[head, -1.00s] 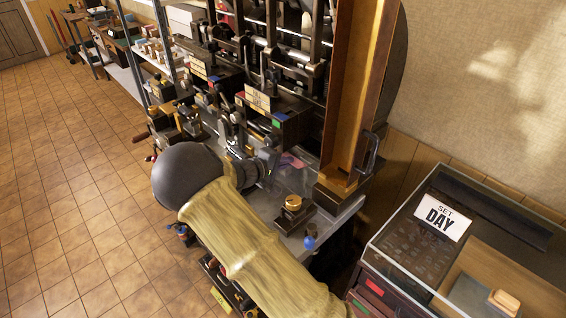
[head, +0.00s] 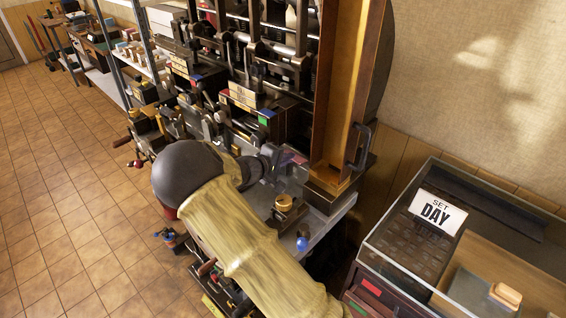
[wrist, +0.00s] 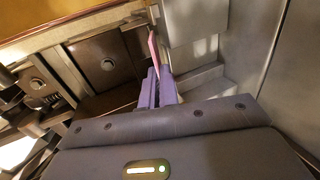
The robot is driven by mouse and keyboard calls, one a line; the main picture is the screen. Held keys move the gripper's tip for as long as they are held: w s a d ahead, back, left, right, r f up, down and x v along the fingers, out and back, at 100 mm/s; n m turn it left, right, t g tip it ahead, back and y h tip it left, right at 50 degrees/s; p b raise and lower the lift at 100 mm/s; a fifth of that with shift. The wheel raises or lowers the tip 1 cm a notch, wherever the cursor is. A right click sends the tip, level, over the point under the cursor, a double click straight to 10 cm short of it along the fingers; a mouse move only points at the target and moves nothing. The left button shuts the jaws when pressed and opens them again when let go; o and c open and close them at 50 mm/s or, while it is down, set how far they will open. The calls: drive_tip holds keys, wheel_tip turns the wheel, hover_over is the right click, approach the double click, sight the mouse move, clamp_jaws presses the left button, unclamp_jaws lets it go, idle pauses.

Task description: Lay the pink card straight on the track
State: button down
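The pink card (wrist: 154,52) shows as a thin upright strip, seen nearly edge-on, between the purple fingers of my gripper (wrist: 158,88) in the wrist view. The fingers are shut on its near end. In the head view the card (head: 292,157) is a small pink patch just beyond my wrist, above the bench beside the press. My arm hides much of that spot, and my fingertips are hard to make out there. I cannot tell which surface is the track.
A tall wooden channel (head: 338,90) stands right of the card. A brass-topped block (head: 284,202) and a blue knob (head: 302,244) sit near the bench front. Tiled floor (head: 70,190) is open at left.

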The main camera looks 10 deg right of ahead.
drive_tip(key=shift+w+d+f+b, duration=0.35)
drive_tip(key=shift+d+b, duration=0.15)
drive_tip(key=c, duration=1.1)
unclamp_jaws()
drive_tip(key=shift+f+b, duration=0.2)
drive_tip(key=shift+b, duration=0.45)
drive_tip(key=shift+s+a, duration=0.1)
drive_tip(key=shift+a, duration=0.1)
drive_tip(key=shift+s+a+b, duration=0.25)
drive_tip(key=shift+s+a, duration=0.45)
drive_tip(key=shift+a, duration=0.25)
drive_tip(key=shift+s+a+b, duration=0.2)
drive_tip(key=shift+s+a, duration=0.45)
drive_tip(key=shift+a, duration=0.3)
idle(0.5)
